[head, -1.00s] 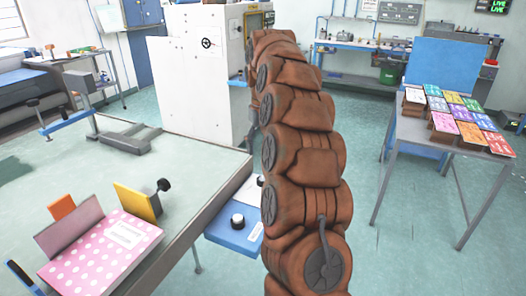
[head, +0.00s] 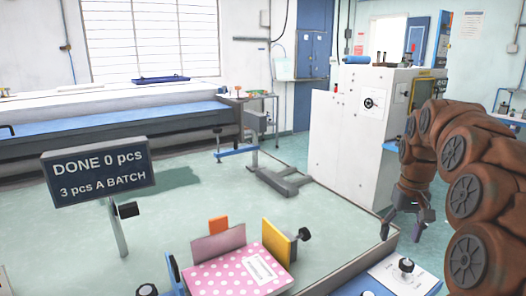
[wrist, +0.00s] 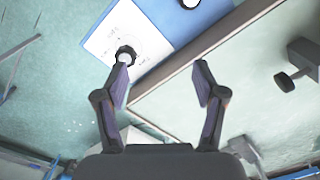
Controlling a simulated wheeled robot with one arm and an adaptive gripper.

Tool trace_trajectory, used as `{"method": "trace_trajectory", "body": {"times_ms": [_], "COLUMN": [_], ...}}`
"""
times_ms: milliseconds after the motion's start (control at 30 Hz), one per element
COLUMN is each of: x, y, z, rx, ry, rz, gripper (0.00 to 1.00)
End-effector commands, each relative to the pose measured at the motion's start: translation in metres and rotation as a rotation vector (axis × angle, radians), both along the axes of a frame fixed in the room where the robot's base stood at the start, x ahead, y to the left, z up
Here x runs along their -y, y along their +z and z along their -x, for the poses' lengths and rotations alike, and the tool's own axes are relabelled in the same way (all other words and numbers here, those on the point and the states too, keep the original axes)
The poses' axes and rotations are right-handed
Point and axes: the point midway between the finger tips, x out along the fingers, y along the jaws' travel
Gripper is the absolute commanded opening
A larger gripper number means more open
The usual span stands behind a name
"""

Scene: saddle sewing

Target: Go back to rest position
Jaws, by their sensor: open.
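My gripper (head: 407,222) hangs at the right in the head view, just beyond the table's right edge, with my brown segmented arm curving above it. In the wrist view my gripper (wrist: 160,78) has its two dark fingers apart with nothing between them. Below it, the wrist view shows the table edge and a blue panel (wrist: 170,18) with a white label and a round knob (wrist: 126,56). The same blue panel (head: 425,290) and knob (head: 406,265) show at the lower right of the head view.
On the pale green table (head: 330,240) a pink polka-dot piece (head: 240,275) lies in a holder with a yellow plate (head: 279,243). A sign (head: 100,172) reads "DONE 0 pcs, 3 pcs A BATCH". A grey bracket (head: 285,182) and a white cabinet (head: 350,135) stand behind.

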Motion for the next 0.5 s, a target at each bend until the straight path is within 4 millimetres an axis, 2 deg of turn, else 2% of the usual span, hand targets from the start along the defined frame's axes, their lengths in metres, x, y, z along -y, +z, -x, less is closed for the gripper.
{"method": "trace_trajectory", "body": {"times_ms": [33,200,500], "x": [-0.013,-0.052,-0.107], "y": [0.003,0.003,-0.007], "z": [0.011,0.046,0.123], "rx": [-0.001,-0.017,-0.049], "ry": [0.02,0.072,0.139], "rz": [-0.002,-0.008,-0.007], "gripper": [0.7,0.7,0.7]}}
